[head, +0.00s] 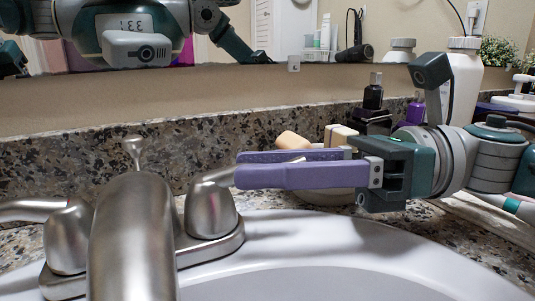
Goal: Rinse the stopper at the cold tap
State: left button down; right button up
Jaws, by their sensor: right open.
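A brushed-metal faucet stands at the left of the sink in the head view, with a large spout (133,240). Its right tap handle (209,205) has a lever pointing right, toward my right gripper. My right gripper (238,170) has purple fingers pointing left and is open. The lever runs in at the fingertips and seems to lie between the fingers; I cannot tell whether they touch it. The left tap handle (68,235) is partly hidden by the spout. A small lift knob (134,150) stands behind the spout. I see no loose stopper. My left gripper is out of view.
The white sink basin (330,275) is only partly in view. Behind my right gripper are a soap dish (325,196), a dark bottle (373,95) and a white bottle (463,80). A granite backsplash (60,155) and a mirror (215,45) close off the back.

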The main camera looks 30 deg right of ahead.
jog(key=v, duration=1)
jog(key=shift+s+d, duration=0.15)
jog(key=shift+d, duration=0.15)
